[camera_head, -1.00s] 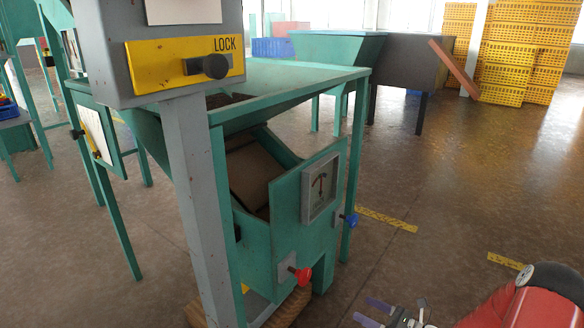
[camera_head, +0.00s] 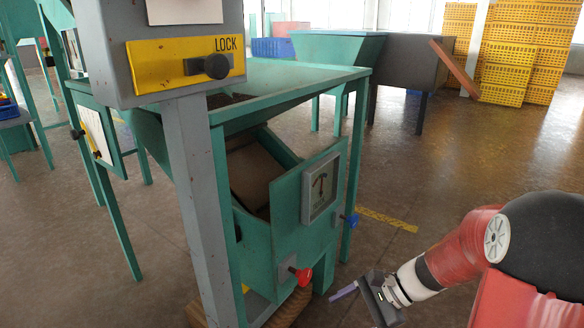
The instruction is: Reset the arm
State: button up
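My red arm reaches in from the lower right. My gripper (camera_head: 343,292) is low in the picture, to the right of the teal drum sorter (camera_head: 288,236), with its purple fingers pointing left towards the red knob (camera_head: 301,275). A gap shows between the fingertips and the knob. The fingers overlap in this view, so I cannot tell whether they are open or shut. Nothing shows held in them.
A grey post with a yellow LOCK panel (camera_head: 160,66) and black knob (camera_head: 215,66) stands close at left. A blue knob (camera_head: 351,220) and a dial (camera_head: 319,187) are on the sorter. Yellow crates (camera_head: 505,50) stack at the back right. Floor at right is clear.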

jog(key=s+d+r+n+t+h, duration=0.3)
jog(key=s+r+n+t+h, duration=0.2)
jog(key=s+r+n+h, duration=0.4)
jog(key=s+r+n, duration=0.4)
jog(key=s+r, duration=0.1)
jog(key=shift+t+h, duration=0.3)
jog(key=shift+h, duration=0.1)
